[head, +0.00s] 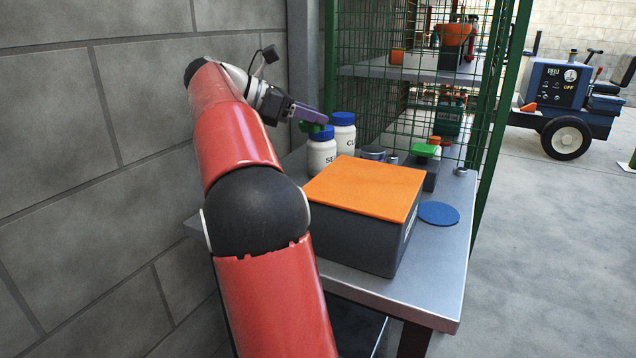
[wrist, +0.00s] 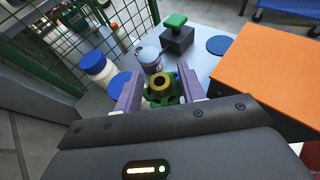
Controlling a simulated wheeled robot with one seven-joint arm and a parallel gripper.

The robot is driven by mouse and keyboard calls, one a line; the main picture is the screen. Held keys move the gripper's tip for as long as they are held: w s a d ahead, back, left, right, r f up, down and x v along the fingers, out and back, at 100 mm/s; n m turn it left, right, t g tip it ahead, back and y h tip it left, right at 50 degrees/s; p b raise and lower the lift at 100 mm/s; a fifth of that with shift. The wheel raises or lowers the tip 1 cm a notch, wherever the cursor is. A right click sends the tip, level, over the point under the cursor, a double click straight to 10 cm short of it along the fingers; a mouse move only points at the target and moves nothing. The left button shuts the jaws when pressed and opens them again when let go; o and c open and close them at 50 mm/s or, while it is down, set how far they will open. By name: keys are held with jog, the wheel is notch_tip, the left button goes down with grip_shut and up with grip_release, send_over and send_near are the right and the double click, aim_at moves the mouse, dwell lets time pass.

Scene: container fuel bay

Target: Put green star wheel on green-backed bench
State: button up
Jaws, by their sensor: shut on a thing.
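My gripper (head: 310,117) is shut on the green star wheel (wrist: 165,95), which sits between its purple fingers. In the wrist view the wheel has a dark hole ringed in yellow at its middle. In the head view a bit of the green wheel (head: 323,132) shows below the fingers, in front of the blue-capped jars. A grey bench (head: 425,285) with green wire mesh at its back stands below and to the right. I cannot tell for certain whether this is the green-backed bench. The wheel is held above the bench's far left part.
Two white jars with blue caps (head: 321,152) (head: 344,133) stand close to my gripper. A large orange-lidded box (head: 365,190) fills the bench's middle. A green-topped block (head: 425,160) and a blue disc (head: 438,213) lie to the right. A block wall (head: 60,150) is at the left.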

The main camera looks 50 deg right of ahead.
notch_tip(320, 180, down, 14)
jog(key=shift+r+b, duration=0.2)
jog(key=shift+b, duration=0.7)
jog(key=shift+f, duration=0.15)
jog(key=o, duration=1)
jog(key=shift+c, duration=0.2)
